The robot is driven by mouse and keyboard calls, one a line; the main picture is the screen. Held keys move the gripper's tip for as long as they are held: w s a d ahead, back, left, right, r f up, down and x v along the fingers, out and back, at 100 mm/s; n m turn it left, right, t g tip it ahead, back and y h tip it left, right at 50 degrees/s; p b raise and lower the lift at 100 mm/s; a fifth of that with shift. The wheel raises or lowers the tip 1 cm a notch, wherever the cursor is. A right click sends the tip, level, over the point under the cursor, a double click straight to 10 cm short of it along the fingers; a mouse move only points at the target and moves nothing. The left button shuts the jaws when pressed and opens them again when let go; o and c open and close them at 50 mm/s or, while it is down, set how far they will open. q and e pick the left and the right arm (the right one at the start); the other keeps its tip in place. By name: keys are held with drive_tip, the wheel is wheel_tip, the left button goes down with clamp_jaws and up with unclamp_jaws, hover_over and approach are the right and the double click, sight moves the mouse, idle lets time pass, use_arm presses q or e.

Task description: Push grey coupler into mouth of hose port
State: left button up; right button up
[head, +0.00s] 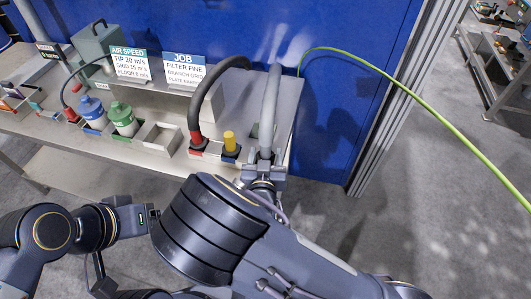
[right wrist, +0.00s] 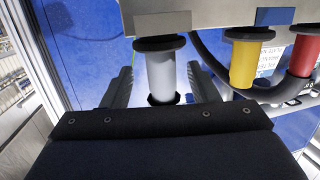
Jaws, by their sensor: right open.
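The grey coupler (right wrist: 160,72) is a pale grey cylinder with a dark flange at the bench end and a dark ring at the other. In the head view a tall pale grey tube (head: 267,105) rises from the bench corner. My right gripper (head: 263,168) is at its foot. In the right wrist view the open fingers of that gripper (right wrist: 164,87) lie on either side of the grey cylinder, with visible gaps. My left arm comes in from the left; its gripper's fingers are hidden behind my right arm. I cannot tell which opening is the hose port.
Left of the grey tube stand a yellow fitting (head: 229,141) and a red fitting (head: 196,138) with a thick black hose (head: 205,92). Blue (head: 92,112) and green (head: 122,119) bottles and signs stand farther left.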

sight(266, 143)
drive_tip(key=w+p, duration=0.1)
drive_tip(key=w, duration=0.3)
drive_tip(key=shift+w, duration=0.15)
drive_tip(key=shift+c, duration=0.4)
drive_tip(key=c, duration=0.9)
clamp_jaws()
drive_tip(key=shift+r, duration=0.1)
